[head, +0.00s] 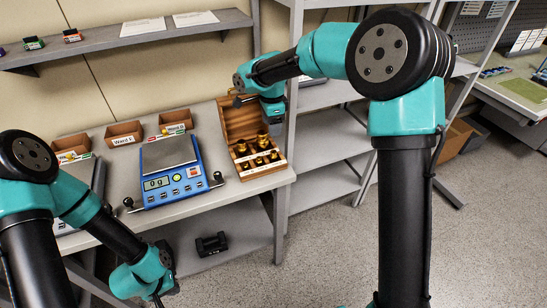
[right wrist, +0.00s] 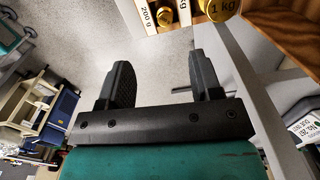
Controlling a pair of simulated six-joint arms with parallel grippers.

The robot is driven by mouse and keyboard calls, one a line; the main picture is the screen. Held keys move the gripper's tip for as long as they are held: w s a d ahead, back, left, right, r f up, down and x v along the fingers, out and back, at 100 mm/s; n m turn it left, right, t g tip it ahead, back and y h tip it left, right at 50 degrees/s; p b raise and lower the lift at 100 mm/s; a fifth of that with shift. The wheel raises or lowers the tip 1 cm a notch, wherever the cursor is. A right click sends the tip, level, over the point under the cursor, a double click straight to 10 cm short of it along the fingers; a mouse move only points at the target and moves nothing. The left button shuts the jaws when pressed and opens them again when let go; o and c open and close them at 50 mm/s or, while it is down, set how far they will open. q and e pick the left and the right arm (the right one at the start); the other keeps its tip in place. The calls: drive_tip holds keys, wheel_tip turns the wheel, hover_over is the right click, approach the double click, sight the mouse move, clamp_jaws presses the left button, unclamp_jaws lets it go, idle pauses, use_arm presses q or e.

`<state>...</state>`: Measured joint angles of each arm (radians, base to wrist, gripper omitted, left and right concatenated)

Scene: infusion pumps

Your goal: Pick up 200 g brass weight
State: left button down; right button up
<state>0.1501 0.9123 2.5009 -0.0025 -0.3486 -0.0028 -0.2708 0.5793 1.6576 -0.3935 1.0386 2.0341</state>
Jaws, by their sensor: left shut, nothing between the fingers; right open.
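The wooden box (head: 277,167) stands open on the bench, with several brass weights (head: 263,140) in it; their labels are too small to read in the head view. In the right wrist view, a "200 g" label shows at the top edge beside a brass weight (right wrist: 166,15), mostly cut off. A larger "1 kg" brass weight (right wrist: 223,9) is to its right. My right gripper (right wrist: 160,78) is open and empty, apart from the weights; in the head view its arm ends above the box. My left gripper (head: 163,284) is low in front of the bench, shut and empty.
A blue scale (head: 172,190) reading 0 g stands left of the box, its pan (head: 168,152) empty. Small bins (head: 123,133) line the bench's back. A shelf (head: 130,37) hangs above; a grey rack (head: 325,140) stands to the right. A black device (head: 211,244) lies on the lower shelf.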

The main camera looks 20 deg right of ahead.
sight(273, 151)
wheel_tip(273, 151, down, 8)
idle(0.5)
drive_tip(key=shift+w+d+f, duration=0.15)
drive_tip(key=shift+w+f, duration=0.05)
drive_tip(key=shift+f, duration=1.1)
drive_tip(key=shift+w+d+f, duration=0.15)
drive_tip(key=shift+f, duration=1.1)
drive_tip(key=shift+c, duration=0.3)
clamp_jaws()
drive_tip(key=shift+r, duration=0.15)
